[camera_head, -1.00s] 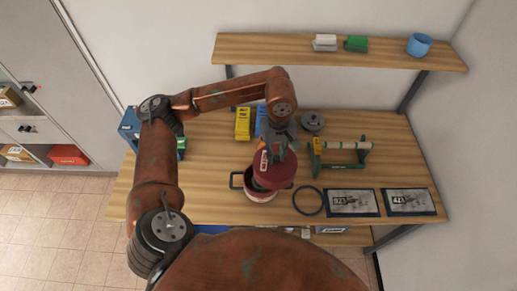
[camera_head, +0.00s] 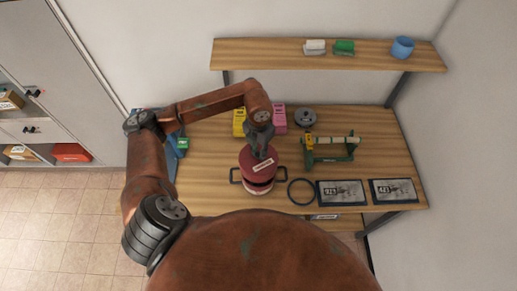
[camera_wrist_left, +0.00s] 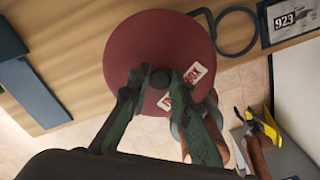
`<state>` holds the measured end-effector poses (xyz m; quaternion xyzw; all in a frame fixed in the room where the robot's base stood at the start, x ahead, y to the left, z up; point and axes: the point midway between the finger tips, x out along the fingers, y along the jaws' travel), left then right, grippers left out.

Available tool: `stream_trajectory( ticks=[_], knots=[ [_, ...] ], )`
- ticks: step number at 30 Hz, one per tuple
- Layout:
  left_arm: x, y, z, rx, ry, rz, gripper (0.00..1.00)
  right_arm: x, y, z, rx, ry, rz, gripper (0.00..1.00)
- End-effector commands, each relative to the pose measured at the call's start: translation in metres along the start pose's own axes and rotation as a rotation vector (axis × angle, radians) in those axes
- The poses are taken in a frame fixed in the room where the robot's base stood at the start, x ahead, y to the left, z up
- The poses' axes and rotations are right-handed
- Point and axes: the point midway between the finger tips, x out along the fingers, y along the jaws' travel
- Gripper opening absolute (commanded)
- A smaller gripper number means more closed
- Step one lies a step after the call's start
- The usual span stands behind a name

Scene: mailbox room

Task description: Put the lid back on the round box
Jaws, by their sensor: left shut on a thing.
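The dark red round lid (camera_head: 258,157) has a white label and a dark knob. My left gripper (camera_head: 259,150) is shut on the knob, which shows between its fingers in the left wrist view (camera_wrist_left: 158,80). The lid (camera_wrist_left: 150,40) is over the round box (camera_head: 258,188), a red pot-like box with a dark handle on each side. A pale strip shows between lid and box at the front; I cannot tell whether they touch. The lid hides the box's opening.
A black ring (camera_head: 301,192) lies right of the box, beside two dark numbered plates (camera_head: 341,193). Behind are yellow (camera_head: 239,122) and pink (camera_head: 280,119) boxes, a grey round thing (camera_head: 305,117) and a green stand (camera_head: 331,148). A shelf (camera_head: 320,58) hangs above.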

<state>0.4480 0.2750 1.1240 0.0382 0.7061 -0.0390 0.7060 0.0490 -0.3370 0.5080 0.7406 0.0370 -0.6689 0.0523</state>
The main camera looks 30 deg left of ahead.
Motion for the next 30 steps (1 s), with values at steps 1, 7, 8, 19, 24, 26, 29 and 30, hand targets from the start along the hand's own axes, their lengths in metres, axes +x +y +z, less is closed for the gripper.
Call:
stream_trajectory(
  ticks=[1,7,8,19,24,26,29,30],
  knots=[
    [0.0,0.0,0.0,-0.018,0.0,0.0,0.0,-0.001,-0.001,-0.001,0.0,0.001,-0.001,0.61],
    [0.007,0.001,0.0,-0.03,0.0,0.0,0.0,0.003,-0.001,0.0,-0.001,0.0,-0.001,0.61],
    [0.009,0.001,0.0,-0.03,0.0,0.0,0.0,0.003,-0.001,0.0,-0.001,0.0,-0.001,0.61],
    [0.041,0.0,-0.001,-0.028,0.002,0.0,0.0,0.017,0.003,0.002,-0.003,-0.001,0.003,0.61],
    [0.057,0.001,0.0,-0.027,0.0,0.0,0.0,0.03,0.004,0.005,-0.004,-0.003,0.005,0.61],
    [0.06,0.001,0.0,-0.027,0.0,0.0,0.0,0.033,0.005,0.005,-0.004,-0.003,0.005,0.61],
    [0.064,0.001,0.0,-0.027,-0.001,0.0,0.0,0.036,0.005,0.006,-0.004,-0.003,0.005,0.61],
    [0.065,0.001,0.0,-0.027,-0.001,0.0,0.0,0.036,0.004,0.006,-0.004,-0.003,0.005,0.61]
  ],
)
